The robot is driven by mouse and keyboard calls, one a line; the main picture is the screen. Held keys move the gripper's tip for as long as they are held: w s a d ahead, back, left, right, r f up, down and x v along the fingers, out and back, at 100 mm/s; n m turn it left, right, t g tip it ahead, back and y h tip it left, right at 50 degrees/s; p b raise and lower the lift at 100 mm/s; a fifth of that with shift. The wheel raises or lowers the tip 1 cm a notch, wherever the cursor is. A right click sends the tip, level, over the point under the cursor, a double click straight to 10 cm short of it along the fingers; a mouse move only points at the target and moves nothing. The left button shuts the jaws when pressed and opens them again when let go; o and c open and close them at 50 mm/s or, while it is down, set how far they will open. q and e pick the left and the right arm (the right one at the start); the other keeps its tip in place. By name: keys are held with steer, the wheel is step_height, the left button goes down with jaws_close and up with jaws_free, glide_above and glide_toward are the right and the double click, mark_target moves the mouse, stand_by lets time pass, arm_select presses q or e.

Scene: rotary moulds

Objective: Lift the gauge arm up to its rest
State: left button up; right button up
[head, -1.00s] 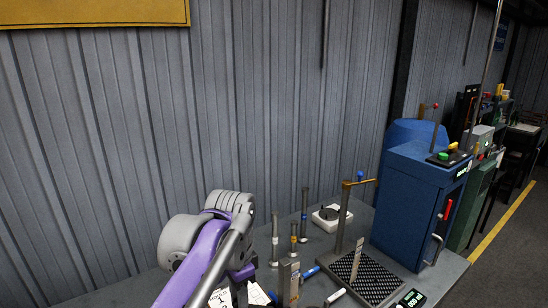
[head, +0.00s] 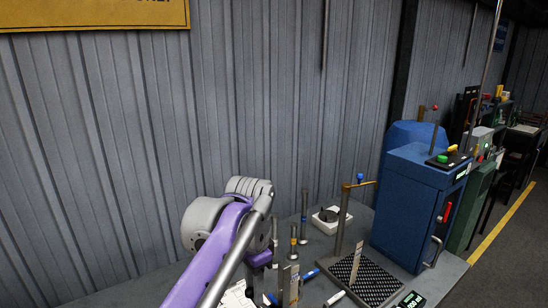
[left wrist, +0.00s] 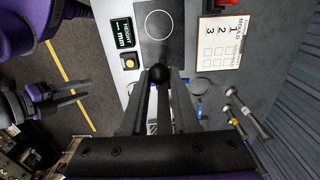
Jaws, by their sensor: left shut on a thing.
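In the left wrist view my left gripper (left wrist: 160,78) is shut on a round black knob (left wrist: 160,71), taken to be the gauge arm's handle. The rest of the gauge arm is hidden behind the fingers. Just beyond the knob is a dark plate (left wrist: 158,24) with a thin circle, beside a display (left wrist: 122,34) reading HEIGHT, mm, with no number. In the head view my left arm covers the gauge area and its fingertips do not show. My right gripper (left wrist: 78,97) shows at the left of the wrist view, its fingers apart and empty, away from the bench.
A yellow button (left wrist: 130,62) sits below the display. A mould card (left wrist: 222,40) and several upright rods (left wrist: 248,115) are to the right. In the head view a post with a brass arm (head: 345,215) stands over a textured plate (head: 376,288), beside a blue machine (head: 410,205).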

mark_target(279, 273)
arm_select(q)
steer(key=shift+w+d, duration=0.1)
steer(key=shift+w+d+r, duration=0.2)
steer(key=shift+w+d, duration=0.2)
steer(key=shift+d, duration=0.2)
steer(key=shift+w+d+r, duration=0.15)
steer(key=shift+w+d, duration=0.2)
steer(key=shift+d, duration=0.2)
steer(key=shift+w+d, duration=0.15)
steer(key=shift+d, duration=0.05)
jaws_close()
steer(key=shift+w+d, duration=0.65)
steer(key=shift+d, duration=0.3)
steer(key=o, duration=0.8)
jaws_free()
steer(key=shift+w, duration=0.1)
steer(key=shift+c, duration=0.2)
steer(key=o, duration=0.7)
steer(key=shift+d+f, duration=0.1)
steer(key=shift+d, duration=0.2)
steer(key=shift+a, duration=0.1)
